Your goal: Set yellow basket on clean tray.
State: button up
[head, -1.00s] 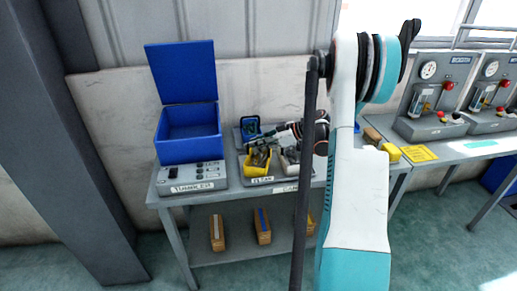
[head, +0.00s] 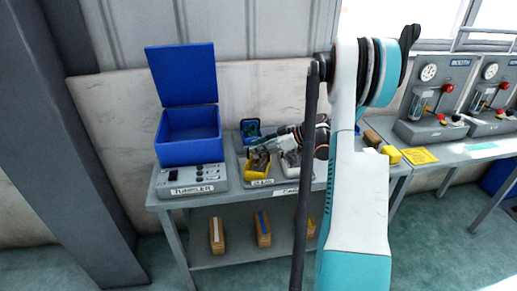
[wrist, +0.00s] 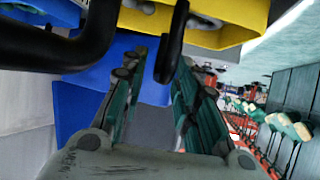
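The yellow basket (head: 257,170) is at the front left of the grey clean tray (head: 262,183), low over or on it; I cannot tell whether its base touches. It holds small grey parts. My gripper (head: 262,152) is at the basket from behind and above, partly hiding it. In the wrist view the basket (wrist: 225,35) shows at the top, with a dark bar, likely its handle, running between my fingertips. My gripper's green-padded fingers (wrist: 155,72) are apart, with a gap around the bar.
The blue tumbler (head: 190,150) with its lid up stands left of the tray. A blue bin (head: 250,128) is behind the basket, and a whitish container (head: 291,160) is to its right. My arm hides part of the bench.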

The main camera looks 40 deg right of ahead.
jog(key=p+v, duration=0.2)
jog(key=v, duration=0.9)
jog(key=shift+s+p, duration=0.25)
jog(key=shift+p, duration=0.15)
jog(key=shift+d, duration=0.1)
jog(key=w+a+r+m+g+h, duration=0.15)
jog(key=w+a+r, duration=0.25)
jog(key=a, duration=0.8)
jog(key=w+a+r+m+g, duration=0.15)
jog(key=w+a+r, duration=0.25)
jog(key=a, duration=0.8)
jog(key=s+a+r+m+h, duration=0.1)
jog(key=s+a+r, duration=0.1)
jog(key=a, duration=0.7)
jog(key=s+a+r+m, duration=0.1)
jog(key=s+a+r, duration=0.2)
jog(key=a, duration=0.6)
jog(key=s+f+m+h, duration=0.1)
jog(key=s+h, duration=0.3)
jog(key=s, duration=1.4)
jog(key=shift+a+f+m, duration=0.25)
jog(key=shift+m, duration=0.35)
